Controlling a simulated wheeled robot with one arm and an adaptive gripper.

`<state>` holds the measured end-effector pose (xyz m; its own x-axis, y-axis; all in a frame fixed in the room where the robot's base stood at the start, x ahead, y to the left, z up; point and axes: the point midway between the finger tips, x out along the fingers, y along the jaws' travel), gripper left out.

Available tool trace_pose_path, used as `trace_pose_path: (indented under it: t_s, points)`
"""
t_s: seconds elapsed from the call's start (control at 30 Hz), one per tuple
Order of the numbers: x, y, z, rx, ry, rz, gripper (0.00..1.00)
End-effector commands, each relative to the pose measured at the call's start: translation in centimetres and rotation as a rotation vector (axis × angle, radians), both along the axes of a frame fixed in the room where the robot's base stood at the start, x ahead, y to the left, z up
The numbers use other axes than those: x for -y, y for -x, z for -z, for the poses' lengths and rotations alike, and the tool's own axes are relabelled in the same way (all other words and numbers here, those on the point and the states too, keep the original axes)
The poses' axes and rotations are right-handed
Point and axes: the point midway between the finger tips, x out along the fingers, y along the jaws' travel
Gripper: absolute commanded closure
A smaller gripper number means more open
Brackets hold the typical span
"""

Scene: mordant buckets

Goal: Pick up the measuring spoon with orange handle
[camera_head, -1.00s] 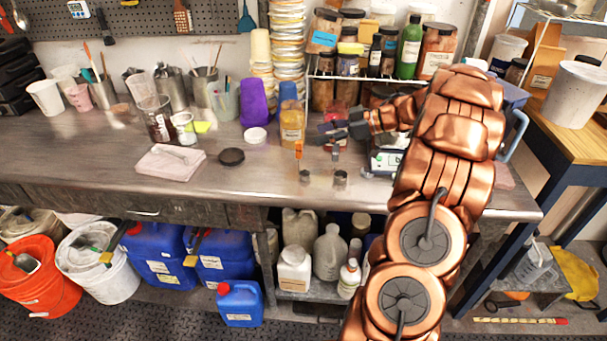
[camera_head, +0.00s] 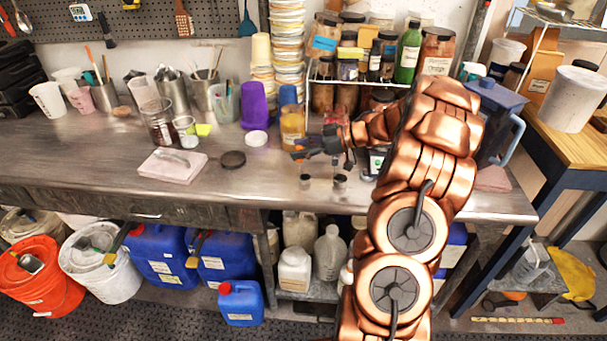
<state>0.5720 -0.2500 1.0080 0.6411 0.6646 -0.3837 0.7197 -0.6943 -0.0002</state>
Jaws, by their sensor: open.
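A small orange patch, likely the measuring spoon's orange handle (camera_head: 298,149), shows beside my gripper's left fingertip. The rest of the spoon is hidden or too small to make out. In the earlier view an orange handle stood upright there, just behind the left small metal cup. My gripper (camera_head: 318,159) is open and reaches in from the right, above the metal table (camera_head: 235,190). Its dark fingers partly cover the orange patch. I cannot tell whether they touch it.
Two small metal cups (camera_head: 340,181) stand just in front of my gripper. A jar with amber contents (camera_head: 292,124) stands behind it. A round dark lid (camera_head: 232,160) and a pink slab (camera_head: 160,173) lie to the left. A blue-grey pitcher (camera_head: 493,115) stands right of my arm.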

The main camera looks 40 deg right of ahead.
Motion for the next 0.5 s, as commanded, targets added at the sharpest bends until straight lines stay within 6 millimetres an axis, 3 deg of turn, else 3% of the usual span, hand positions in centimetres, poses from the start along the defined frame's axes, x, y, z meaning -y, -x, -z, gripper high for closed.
trace_pose_path:
  t_s: [0.33, 0.5]
  points:
    - [-0.29, -0.22, 0.13, 0.000, -0.001, -0.001, 0.53]
    - [-0.28, -0.22, 0.11, 0.001, -0.001, 0.000, 0.71]
